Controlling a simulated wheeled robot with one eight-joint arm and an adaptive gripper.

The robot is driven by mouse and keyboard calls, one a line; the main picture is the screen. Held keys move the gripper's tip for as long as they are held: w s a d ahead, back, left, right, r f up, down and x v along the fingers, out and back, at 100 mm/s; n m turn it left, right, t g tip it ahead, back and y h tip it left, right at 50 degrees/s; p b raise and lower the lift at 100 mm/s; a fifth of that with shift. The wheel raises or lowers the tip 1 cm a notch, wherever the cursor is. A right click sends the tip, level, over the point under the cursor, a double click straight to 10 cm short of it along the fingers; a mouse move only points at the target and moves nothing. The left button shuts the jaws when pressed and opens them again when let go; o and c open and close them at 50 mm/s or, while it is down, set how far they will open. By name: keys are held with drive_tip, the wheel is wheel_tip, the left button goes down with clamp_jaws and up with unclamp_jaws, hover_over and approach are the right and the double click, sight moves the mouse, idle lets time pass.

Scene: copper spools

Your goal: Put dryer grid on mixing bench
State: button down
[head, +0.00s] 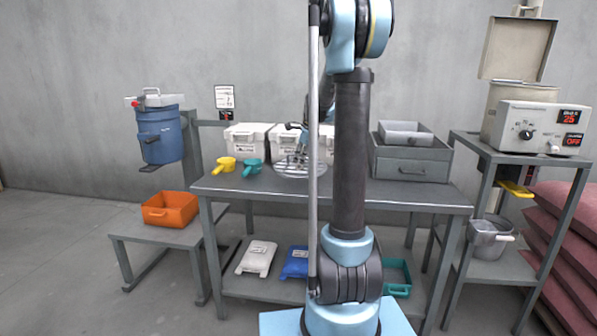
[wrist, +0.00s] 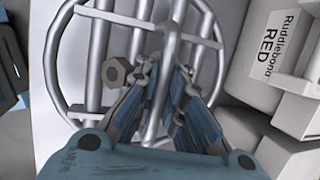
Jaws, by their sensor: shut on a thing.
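The dryer grid (head: 290,170) is a round grey metal ring with parallel bars. In the head view it is over the mixing bench (head: 235,185), a grey metal table, in front of white boxes; I cannot tell whether it touches the top. My gripper (wrist: 160,90) is shut on a central bar or handle of the grid. In the head view the gripper is largely hidden behind my arm.
White boxes (head: 250,140) stand at the bench's back; one label (wrist: 278,45) reads "RED". Yellow (head: 222,165) and teal (head: 252,167) scoops lie left of the grid. A grey drawer box (head: 411,160) is at right. An orange bin (head: 170,209) sits on a low stand.

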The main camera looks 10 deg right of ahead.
drive_tip(key=shift+f, duration=2.25)
drive_tip(key=c, duration=1.7)
unclamp_jaws()
drive_tip(key=shift+o, duration=0.2)
drive_tip(key=shift+s+r, duration=0.1)
